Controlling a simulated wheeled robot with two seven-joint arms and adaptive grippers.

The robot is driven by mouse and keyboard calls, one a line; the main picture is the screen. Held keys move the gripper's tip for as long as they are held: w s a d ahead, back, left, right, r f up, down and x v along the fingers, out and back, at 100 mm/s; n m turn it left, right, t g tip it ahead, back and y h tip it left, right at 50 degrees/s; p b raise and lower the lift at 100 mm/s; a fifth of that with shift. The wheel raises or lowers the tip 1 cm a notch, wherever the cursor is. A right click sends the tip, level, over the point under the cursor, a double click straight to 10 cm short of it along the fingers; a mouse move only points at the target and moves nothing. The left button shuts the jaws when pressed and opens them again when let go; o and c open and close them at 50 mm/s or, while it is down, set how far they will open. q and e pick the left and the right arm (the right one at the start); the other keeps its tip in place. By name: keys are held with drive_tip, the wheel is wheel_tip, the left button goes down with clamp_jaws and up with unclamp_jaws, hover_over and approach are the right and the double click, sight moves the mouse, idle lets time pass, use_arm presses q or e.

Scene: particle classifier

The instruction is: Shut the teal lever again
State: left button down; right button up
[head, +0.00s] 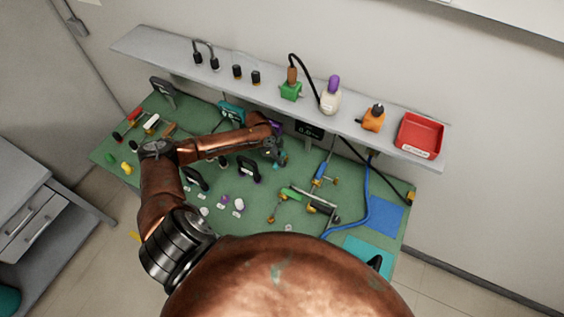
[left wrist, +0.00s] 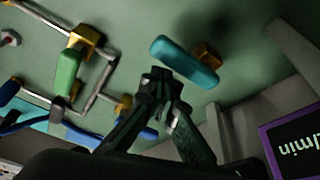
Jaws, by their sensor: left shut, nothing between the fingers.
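The teal lever (left wrist: 185,62) shows large in the left wrist view, a rounded bar lying slantwise beside its brass valve body (left wrist: 207,55). In the head view the lever (head: 281,161) is small and partly hidden by my gripper. My left gripper (left wrist: 161,76) is shut and empty, its fingertips close beside the lever's lower edge. I cannot tell whether they touch it. In the head view my left gripper (head: 273,151) is over the green bench, near the shelf. My right gripper is in neither view.
A green lever (left wrist: 68,72) on brass fittings and metal pipe lies left in the wrist view. A blue lever (head: 320,170) stands right of my gripper in the head view. A purple-framed display (left wrist: 295,145) is close at right. A shelf (head: 215,70) overhangs the bench back.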

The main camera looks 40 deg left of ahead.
use_arm(q)
drive_tip(key=shift+s+a, duration=0.1)
drive_tip(key=shift+a, duration=0.3)
drive_tip(key=shift+a+r, duration=0.1)
drive_tip(key=shift+r, duration=0.2)
drive_tip(key=v, duration=1.1)
drive_tip(key=shift+d+r, duration=0.15)
drive_tip(key=shift+d, duration=0.15)
